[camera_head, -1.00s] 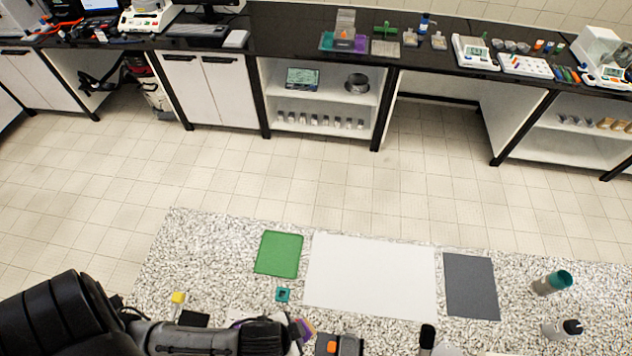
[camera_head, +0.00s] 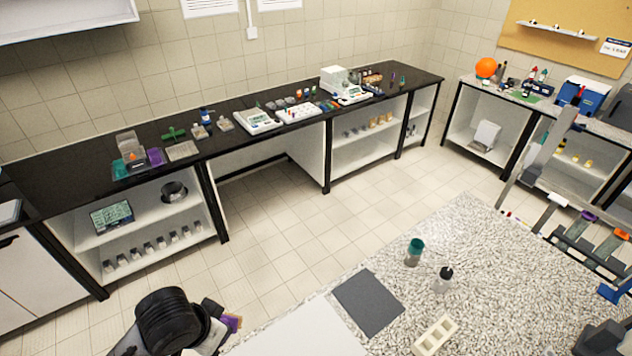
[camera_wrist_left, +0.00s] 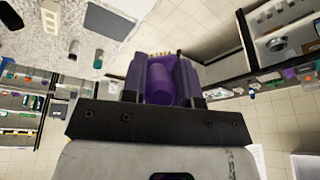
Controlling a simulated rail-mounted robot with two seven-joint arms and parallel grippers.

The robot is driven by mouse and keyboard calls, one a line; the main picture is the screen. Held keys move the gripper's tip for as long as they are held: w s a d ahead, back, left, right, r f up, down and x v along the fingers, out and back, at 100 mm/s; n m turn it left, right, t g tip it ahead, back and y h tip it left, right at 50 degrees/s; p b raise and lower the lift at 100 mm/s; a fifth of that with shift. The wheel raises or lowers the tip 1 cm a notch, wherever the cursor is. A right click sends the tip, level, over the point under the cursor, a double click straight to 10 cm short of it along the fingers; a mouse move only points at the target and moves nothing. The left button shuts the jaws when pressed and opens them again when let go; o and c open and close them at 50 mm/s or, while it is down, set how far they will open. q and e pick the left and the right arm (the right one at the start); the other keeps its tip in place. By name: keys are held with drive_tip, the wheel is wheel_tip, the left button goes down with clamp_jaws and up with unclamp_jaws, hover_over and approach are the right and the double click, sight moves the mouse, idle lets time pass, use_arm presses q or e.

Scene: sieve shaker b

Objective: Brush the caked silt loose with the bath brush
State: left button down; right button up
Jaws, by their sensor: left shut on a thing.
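My left gripper (camera_head: 226,328) is at the bottom of the head view, left of the white sheet, above the gap between the speckled table and the counter. It is shut on a purple thing (camera_wrist_left: 165,82) with a small tan fringe at its far end, which looks like the brush. In the head view the held thing (camera_head: 233,323) shows purple and tan, clear of any surface. I cannot make out caked silt in either view.
The speckled table (camera_head: 490,260) holds a white sheet (camera_head: 300,335), a dark grey mat (camera_head: 369,302), a teal-capped jar (camera_head: 413,253), a black-capped bottle (camera_head: 443,279) and a cream block with holes (camera_head: 434,336). A black counter (camera_head: 75,170) with instruments runs along the wall.

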use_arm(q)
drive_tip(key=shift+w+r, duration=0.4)
drive_tip(key=shift+r, duration=0.25)
